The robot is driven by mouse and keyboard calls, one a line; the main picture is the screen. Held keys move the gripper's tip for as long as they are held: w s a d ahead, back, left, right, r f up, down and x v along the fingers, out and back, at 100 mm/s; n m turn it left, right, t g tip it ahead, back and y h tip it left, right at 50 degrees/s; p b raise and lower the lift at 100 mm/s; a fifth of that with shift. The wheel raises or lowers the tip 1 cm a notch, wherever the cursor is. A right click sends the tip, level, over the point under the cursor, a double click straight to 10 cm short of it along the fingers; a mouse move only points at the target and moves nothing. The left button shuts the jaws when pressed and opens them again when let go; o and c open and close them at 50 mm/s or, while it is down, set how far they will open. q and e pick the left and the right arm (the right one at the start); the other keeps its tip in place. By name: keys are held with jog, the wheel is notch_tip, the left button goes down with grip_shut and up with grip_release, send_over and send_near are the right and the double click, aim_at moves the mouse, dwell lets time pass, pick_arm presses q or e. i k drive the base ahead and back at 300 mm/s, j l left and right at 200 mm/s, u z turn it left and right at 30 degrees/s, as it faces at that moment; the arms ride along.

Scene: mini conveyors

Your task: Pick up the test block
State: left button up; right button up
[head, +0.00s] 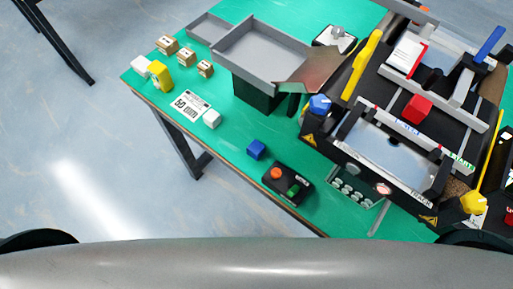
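No block in the head view carries a label that I can read as test block. A blue cube (256,149) sits on the green table top, just behind the black button box. A white cube (212,119) stands farther left, beside the printed card. A red block (417,108) sits on the black conveyor machine at the right. Neither of my grippers is in view, and nothing is seen touching these blocks.
The black button box (289,184) has an orange and a green button. The printed card (186,104), several small tan boxes (167,45) and a yellow object (159,76) lie left. A grey tray (262,55) and the conveyor machine (395,150) fill the back and right.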

aim_at(255, 149)
jog(key=j+z, duration=0.15)
jog(key=z, duration=0.35)
jog(key=j+z, duration=0.1)
jog(key=z, duration=0.4)
jog(key=j+z, duration=0.3)
jog(key=j, duration=0.15)
jog(key=k+j+z, duration=0.25)
jog(key=j, duration=0.2)
jog(key=j+z, duration=0.3)
jog(key=j, duration=0.15)
jog(key=k+j, duration=0.2)
jog(key=j, duration=0.2)
jog(key=k+j, duration=0.15)
jog(key=j, duration=0.25)
jog(key=k+j+z, duration=0.1)
jog(key=j, duration=0.3)
jog(key=k, duration=0.1)
